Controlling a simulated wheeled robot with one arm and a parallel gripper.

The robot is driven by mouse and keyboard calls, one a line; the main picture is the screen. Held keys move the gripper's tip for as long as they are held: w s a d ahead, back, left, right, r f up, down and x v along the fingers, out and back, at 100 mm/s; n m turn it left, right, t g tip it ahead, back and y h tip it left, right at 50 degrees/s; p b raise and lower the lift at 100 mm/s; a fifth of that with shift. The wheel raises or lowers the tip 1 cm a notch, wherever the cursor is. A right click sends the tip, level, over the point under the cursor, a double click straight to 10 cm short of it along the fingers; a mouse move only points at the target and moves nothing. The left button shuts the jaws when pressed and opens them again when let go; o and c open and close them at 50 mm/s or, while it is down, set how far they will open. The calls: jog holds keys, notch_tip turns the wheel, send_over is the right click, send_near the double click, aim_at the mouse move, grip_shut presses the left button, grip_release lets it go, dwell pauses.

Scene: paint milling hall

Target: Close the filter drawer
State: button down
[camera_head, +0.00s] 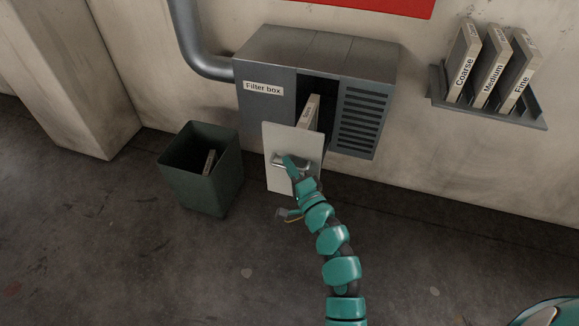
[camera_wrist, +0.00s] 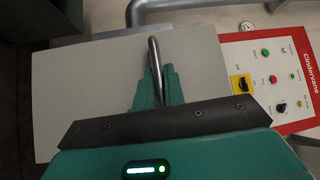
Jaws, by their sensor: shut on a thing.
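The filter drawer (camera_head: 284,136) is pulled out of the slot in the grey filter box (camera_head: 266,104). Its pale front panel stands clear of the box, with a dark opening behind it. A pale filter (camera_head: 311,110) stands upright in the drawer; its label is too small to read. My gripper (camera_head: 290,163) is shut on the drawer's metal handle. In the wrist view, the teal fingers (camera_wrist: 159,88) close around the bar of the handle (camera_wrist: 154,60), in front of the pale panel (camera_wrist: 90,85).
A dark green bin (camera_head: 202,190) with a pale piece inside stands left of the drawer. A wall rack (camera_head: 487,113) at right holds filters marked Coarse, Medium and Fine. A pipe (camera_head: 190,45) enters the box's left side. A Cindervane control panel (camera_wrist: 265,55) shows in the wrist view.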

aim_at(316, 112)
jog(key=shift+w, duration=0.1)
jog(key=w+d+b, duration=0.2)
jog(key=w+b, duration=0.3)
jog(key=w, duration=0.3)
jog(key=w+d+b, duration=0.3)
jog(key=w+b, duration=0.2)
jog(key=w, duration=0.3)
jog(key=w+d+b, duration=0.3)
jog(key=w+b, duration=0.2)
jog(key=w, duration=0.3)
jog(key=shift+w+f, duration=0.15)
jog(key=shift+w+d+r, duration=0.15)
jog(key=shift+w+r, duration=0.1)
jog(key=shift+r, duration=0.05)
jog(key=c, duration=1.6)
grip_release()
jog(key=shift+o, duration=0.5)
jog(key=shift+f, duration=0.1)
jog(key=shift+f, duration=0.15)
